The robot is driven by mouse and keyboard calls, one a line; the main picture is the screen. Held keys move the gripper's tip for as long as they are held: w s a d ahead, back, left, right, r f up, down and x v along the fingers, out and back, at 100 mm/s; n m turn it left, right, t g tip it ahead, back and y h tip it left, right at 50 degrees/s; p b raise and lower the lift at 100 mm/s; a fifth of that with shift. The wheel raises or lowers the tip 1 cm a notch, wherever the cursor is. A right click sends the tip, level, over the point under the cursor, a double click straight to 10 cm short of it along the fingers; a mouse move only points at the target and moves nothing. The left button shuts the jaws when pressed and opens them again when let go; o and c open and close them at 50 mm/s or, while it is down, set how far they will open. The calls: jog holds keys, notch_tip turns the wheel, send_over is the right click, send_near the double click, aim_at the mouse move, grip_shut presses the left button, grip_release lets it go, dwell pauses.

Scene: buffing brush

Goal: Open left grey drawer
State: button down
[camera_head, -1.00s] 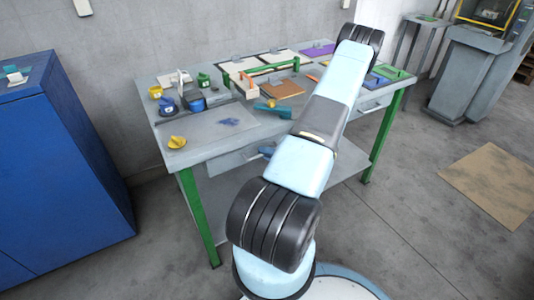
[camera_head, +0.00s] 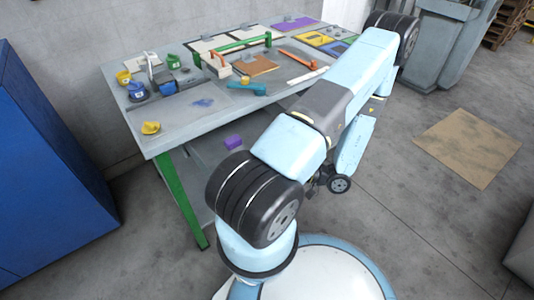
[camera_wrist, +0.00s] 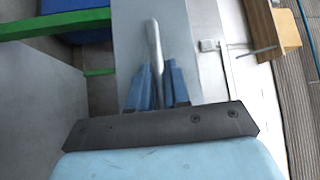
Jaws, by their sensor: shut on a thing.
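In the wrist view, my gripper (camera_wrist: 157,88) has blue fingers closed around a slim grey bar handle (camera_wrist: 153,42). The handle stands out in front of a plain grey panel (camera_wrist: 185,40), which looks like the drawer front. In the head view, the workbench (camera_head: 145,138) has green legs and a grey top. My arm hides the gripper and the handle there. A purple block (camera_head: 233,142) shows just below the bench's front edge. I cannot tell whether it lies in the drawer or on the lower shelf, nor how far the drawer stands out.
A blue cabinet (camera_head: 45,170) stands at the left. Small tools, yellow and blue pots and a green-handled tray (camera_head: 240,43) crowd the bench top. A brown board (camera_head: 466,147) lies on the floor at the right. The floor between is clear.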

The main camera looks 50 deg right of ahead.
jog(key=shift+s+a, duration=0.2)
jog(key=shift+s, duration=0.65)
jog(key=shift+s+a, duration=0.25)
jog(key=shift+s, duration=0.65)
jog(key=shift+s+a, duration=0.2)
jog(key=shift+s, duration=0.65)
jog(key=shift+f, duration=0.1)
jog(key=c, duration=1.2)
grip_release()
jog(key=shift+d, duration=0.15)
jog(key=v, duration=1.3)
jog(key=shift+s+d, duration=0.15)
jog(key=shift+s, duration=0.15)
